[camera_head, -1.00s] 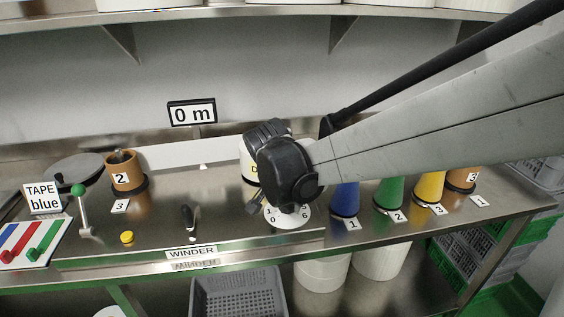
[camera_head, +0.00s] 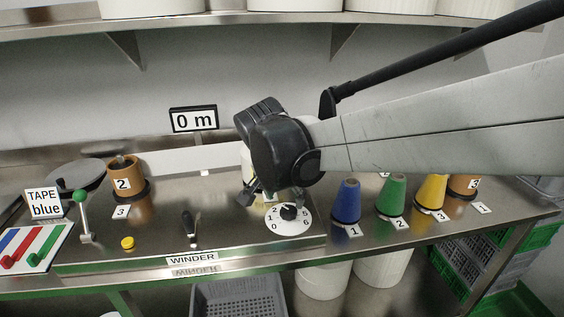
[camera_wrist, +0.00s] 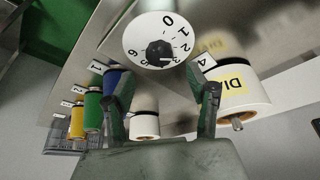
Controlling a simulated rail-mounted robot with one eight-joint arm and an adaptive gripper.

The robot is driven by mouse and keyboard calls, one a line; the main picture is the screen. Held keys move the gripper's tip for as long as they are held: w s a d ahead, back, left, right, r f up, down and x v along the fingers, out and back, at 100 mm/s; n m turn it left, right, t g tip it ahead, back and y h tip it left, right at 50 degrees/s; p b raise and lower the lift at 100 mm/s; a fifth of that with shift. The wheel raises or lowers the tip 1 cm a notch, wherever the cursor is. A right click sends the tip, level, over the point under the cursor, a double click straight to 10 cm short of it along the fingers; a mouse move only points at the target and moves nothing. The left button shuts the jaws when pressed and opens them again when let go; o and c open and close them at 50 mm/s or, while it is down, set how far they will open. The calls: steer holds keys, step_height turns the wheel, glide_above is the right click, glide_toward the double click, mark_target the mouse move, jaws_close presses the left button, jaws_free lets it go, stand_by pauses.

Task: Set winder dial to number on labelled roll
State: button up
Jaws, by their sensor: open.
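The winder dial (camera_head: 289,218) is a white disc with black numbers and a black knob on the bench's front part. It also shows at the top of the wrist view (camera_wrist: 160,42). The knob's light mark points to the lower right there, near the 3; the exact setting is hard to tell. In the head view my arm mostly covers this roll.
Blue (camera_head: 346,203), green (camera_head: 391,198) and yellow (camera_head: 431,191) cones stand right of the dial. At left are a brown roll (camera_head: 124,180), a green-knobbed lever (camera_head: 82,215) and a yellow button (camera_head: 127,243). A display (camera_head: 193,119) reads 0 m.

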steer(key=shift+v, duration=2.8)
steer(key=s+d+f+n+t+y, duration=0.1)
steer(key=s+d+f+n, duration=0.1)
steer(key=s+d, duration=0.6)
steer(key=s+d+f+n+t+y, duration=0.1)
steer(key=s+d+f+n+t, duration=0.1)
steer(key=s+d, duration=0.7)
steer(key=shift+d+n, duration=0.6)
steer(key=shift+d, duration=0.5)
